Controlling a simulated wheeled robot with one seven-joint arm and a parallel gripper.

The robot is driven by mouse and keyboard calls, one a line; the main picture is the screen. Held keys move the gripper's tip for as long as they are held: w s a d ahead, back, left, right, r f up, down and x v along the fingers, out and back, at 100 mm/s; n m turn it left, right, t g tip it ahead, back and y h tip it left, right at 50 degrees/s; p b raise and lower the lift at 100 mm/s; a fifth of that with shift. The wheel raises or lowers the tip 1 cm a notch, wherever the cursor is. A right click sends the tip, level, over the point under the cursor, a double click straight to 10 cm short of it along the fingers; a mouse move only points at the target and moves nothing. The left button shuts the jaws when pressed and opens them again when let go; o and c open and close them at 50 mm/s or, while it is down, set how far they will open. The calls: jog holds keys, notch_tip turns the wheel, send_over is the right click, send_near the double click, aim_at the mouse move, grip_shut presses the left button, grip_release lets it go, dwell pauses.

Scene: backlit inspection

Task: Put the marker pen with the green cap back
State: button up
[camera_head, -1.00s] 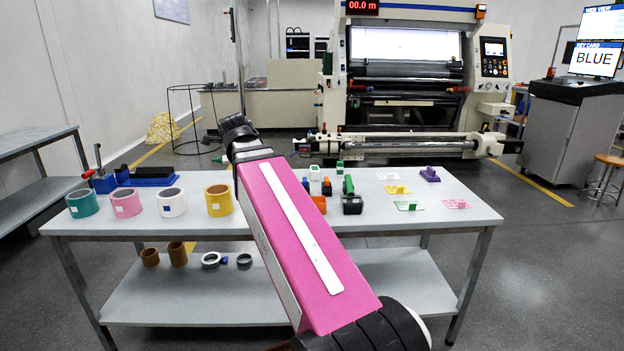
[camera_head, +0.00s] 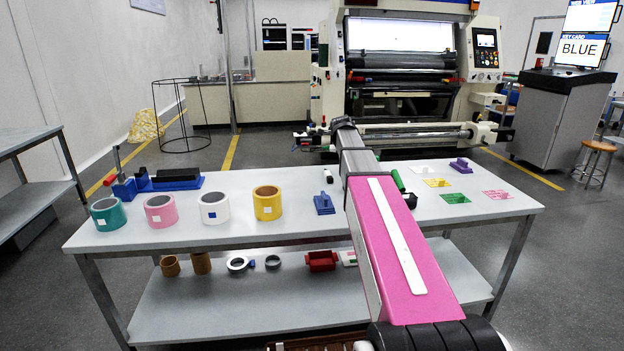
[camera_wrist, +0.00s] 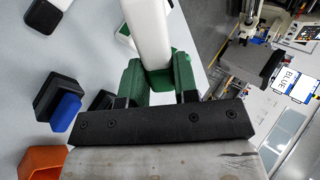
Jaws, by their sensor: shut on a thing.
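In the wrist view my gripper (camera_wrist: 158,85) is shut on a white marker pen (camera_wrist: 150,30) with a green end (camera_wrist: 160,78) between the fingers. The white barrel runs up out of the top of the picture. The fingers look green too, so the edge between cap and fingers is hard to tell. A white and green object (camera_wrist: 124,38) is partly hidden behind the pen.
Below the gripper are a black and blue block (camera_wrist: 58,108), an orange object (camera_wrist: 40,161) and a white, black-ended object (camera_wrist: 44,15). In the head view, tape rolls (camera_head: 214,207) stand at the table's left. A green cylinder (camera_head: 397,180) and coloured cards (camera_head: 455,198) lie right.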

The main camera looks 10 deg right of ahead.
send_over(319, 178)
jog(key=s+a, duration=0.1)
jog(key=s, duration=0.1)
notch_tip(319, 178, down, 7)
jog(key=shift+s+a+r, duration=0.1)
jog(key=shift+f, duration=2.05)
jog(key=shift+f, duration=0.6)
jog(key=o, duration=0.6)
jog(key=shift+s, duration=0.1)
jog(key=shift+o, duration=0.2)
jog(key=shift+r, duration=0.2)
jog(key=v, duration=1.2)
jog(key=shift+r, duration=0.45)
